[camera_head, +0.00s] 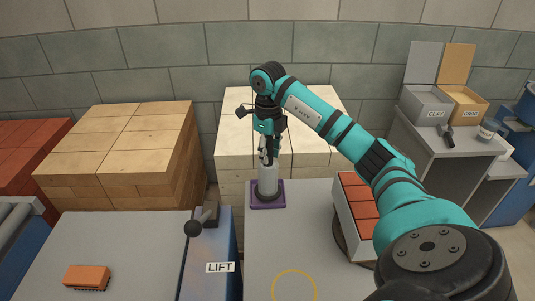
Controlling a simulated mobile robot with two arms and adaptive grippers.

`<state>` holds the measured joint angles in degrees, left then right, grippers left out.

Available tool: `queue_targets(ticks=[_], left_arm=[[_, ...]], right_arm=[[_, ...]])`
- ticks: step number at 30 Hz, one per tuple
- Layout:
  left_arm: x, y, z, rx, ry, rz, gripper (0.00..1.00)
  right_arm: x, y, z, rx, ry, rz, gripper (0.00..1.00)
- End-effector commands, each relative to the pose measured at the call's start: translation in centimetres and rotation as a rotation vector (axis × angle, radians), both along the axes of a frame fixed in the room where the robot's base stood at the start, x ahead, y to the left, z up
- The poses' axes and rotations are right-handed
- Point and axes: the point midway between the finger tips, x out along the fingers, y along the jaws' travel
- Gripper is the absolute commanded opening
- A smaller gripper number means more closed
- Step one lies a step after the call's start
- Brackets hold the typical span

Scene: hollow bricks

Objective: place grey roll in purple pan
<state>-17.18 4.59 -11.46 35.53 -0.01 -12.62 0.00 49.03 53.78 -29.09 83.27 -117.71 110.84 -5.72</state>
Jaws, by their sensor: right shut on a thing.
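The grey roll (268,181) is a pale upright cylinder. My right gripper (267,160) comes down from above and is shut on its top end. The purple pan (281,205) is a small square tray at the back left of the grey worktop. The roll's lower end is inside the pan's outline, with a dark patch around its foot. I cannot tell whether the roll touches the pan's floor. My left gripper is not in view.
Stacked pale blocks (230,150) stand behind the pan. A white crate of red bricks (358,201) stands at right. A yellow ring (294,287) marks the clear front worktop. The LIFT lever (194,228) and an orange brick (87,276) are at left.

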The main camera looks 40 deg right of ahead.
Motion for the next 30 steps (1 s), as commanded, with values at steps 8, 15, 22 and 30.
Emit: queue_targets(ticks=[8, 15, 22, 30], left_arm=[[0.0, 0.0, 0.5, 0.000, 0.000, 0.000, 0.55], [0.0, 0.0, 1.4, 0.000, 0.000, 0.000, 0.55], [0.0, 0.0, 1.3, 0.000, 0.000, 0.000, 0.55], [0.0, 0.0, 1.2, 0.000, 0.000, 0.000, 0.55]], right_arm=[[1.8, -1.3, -0.3, 0.000, -0.001, 0.001, 0.00], [1.6, -1.3, -3.1, 0.002, 0.003, 0.001, 0.00], [1.7, -1.4, -3.7, 0.000, -0.002, 0.001, 0.00], [1.7, -1.3, -4.0, 0.000, 0.000, 0.001, 0.36]])
